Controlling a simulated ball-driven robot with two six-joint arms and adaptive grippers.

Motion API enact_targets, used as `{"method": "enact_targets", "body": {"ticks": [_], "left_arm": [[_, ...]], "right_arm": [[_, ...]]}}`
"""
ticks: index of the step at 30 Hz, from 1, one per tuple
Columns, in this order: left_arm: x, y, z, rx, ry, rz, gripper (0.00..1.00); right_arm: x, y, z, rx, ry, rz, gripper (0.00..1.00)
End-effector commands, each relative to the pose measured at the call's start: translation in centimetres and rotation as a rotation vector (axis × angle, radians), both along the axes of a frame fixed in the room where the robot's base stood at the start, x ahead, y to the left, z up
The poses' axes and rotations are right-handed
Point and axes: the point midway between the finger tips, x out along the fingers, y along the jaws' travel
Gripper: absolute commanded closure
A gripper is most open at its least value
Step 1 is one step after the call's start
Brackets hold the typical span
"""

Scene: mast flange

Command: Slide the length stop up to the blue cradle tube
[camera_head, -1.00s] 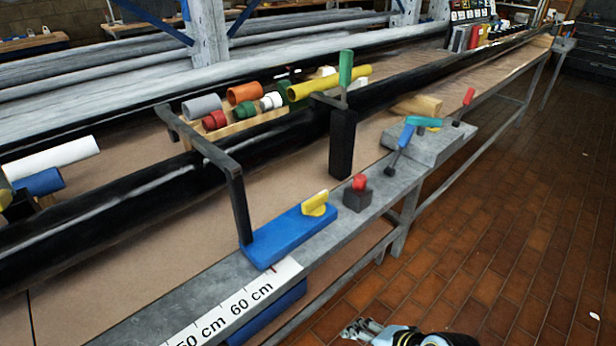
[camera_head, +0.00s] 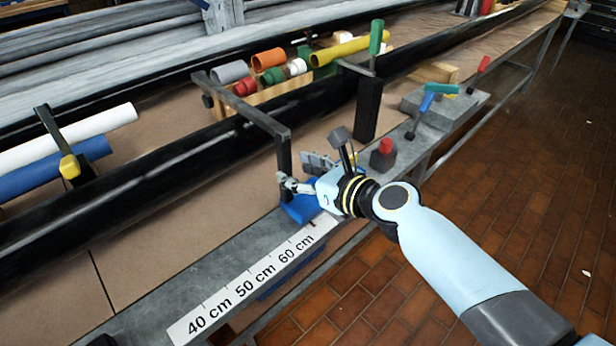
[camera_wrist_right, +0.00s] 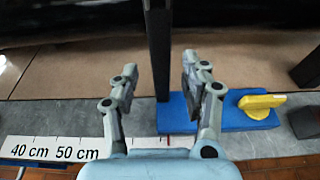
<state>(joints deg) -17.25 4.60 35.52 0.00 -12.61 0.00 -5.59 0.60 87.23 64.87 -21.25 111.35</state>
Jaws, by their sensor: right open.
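The length stop is a blue block (camera_head: 303,208) on the grey rail with a black upright post (camera_head: 284,155) and a black arm (camera_head: 240,105) reaching over the pipe. My right gripper (camera_head: 303,172) is open at the stop. In the right wrist view the post (camera_wrist_right: 159,50) stands between its spread fingers, with no clear contact. My left gripper is not in view.
A scale strip (camera_head: 255,275) marked 40 to 60 cm runs along the rail's front. A dark block with a red knob (camera_head: 382,158) sits on the rail to the right. A black post with a green handle (camera_head: 368,105) stands behind. Several coloured tubes lie in a wooden rack (camera_head: 262,108).

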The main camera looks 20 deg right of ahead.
Motion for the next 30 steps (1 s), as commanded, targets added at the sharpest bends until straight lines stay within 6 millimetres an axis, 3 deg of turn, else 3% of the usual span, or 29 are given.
{"method": "enact_targets", "body": {"ticks": [9,17,28,30], "left_arm": [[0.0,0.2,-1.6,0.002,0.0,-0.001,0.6],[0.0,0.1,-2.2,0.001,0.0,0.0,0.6],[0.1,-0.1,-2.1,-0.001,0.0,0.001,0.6],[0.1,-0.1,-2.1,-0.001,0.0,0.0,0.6]], "right_arm": [[2.8,1.0,-1.1,-0.001,0.0,0.001,0.54],[4.1,1.5,-1.5,-0.001,0.001,0.001,0.54],[4.0,1.5,-1.4,-0.002,0.001,0.001,1.0],[4.0,1.5,-1.4,-0.002,0.001,0.001,1.0]]}}
